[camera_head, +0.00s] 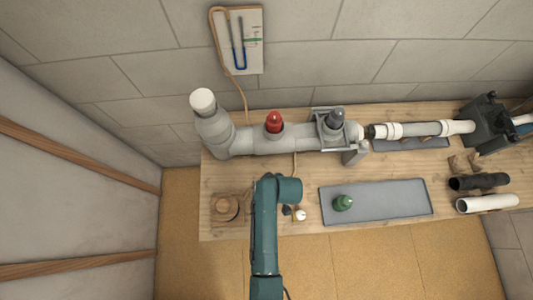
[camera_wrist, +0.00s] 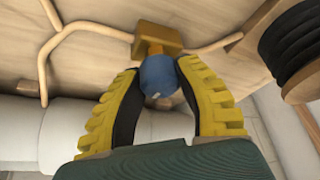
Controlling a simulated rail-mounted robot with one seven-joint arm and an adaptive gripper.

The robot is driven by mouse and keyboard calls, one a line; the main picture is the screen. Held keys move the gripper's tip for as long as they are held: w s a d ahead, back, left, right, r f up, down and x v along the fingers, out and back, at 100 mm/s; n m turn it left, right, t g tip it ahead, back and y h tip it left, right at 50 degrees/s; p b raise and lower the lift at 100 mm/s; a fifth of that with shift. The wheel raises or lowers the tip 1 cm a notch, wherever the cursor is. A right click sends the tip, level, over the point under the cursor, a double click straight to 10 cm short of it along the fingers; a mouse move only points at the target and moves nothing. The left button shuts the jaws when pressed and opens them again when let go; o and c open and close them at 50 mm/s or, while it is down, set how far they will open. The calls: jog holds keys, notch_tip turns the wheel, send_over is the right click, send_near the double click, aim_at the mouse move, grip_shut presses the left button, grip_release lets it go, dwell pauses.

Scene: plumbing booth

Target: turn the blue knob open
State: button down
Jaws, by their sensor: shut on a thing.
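In the wrist view, the blue knob (camera_wrist: 158,78) sits between the two yellow, black-lined fingers of my gripper (camera_wrist: 159,70). The gripper is shut on the knob, one finger on each side. A brass-brown block (camera_wrist: 157,41) is just beyond the knob, with a tan tube running from it to either side. A small light mark shows on the knob's near face. In the head view, my arm hides the knob and the fingers, so I cannot tell there how far the knob is turned.
A large grey pipe (camera_head: 244,141) with a red knob (camera_head: 274,121) runs along the bench's back. A grey tray (camera_head: 405,204) holds a green knob (camera_head: 343,203). Black and white pipe pieces lie at right. In the wrist view, a dark-wound spool (camera_wrist: 294,42) stands right of the gripper.

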jog(key=shift+s+f+n+g, duration=0.1)
jog(key=shift+f+n+g, duration=0.15)
jog(key=shift+n, duration=0.55)
jog(key=c, duration=0.7)
grip_release()
jog(key=shift+r, duration=0.15)
jog(key=shift+o, duration=0.2)
jog(key=shift+y, duration=0.3)
jog(key=v, duration=1.2)
jog(key=shift+a, duration=0.1)
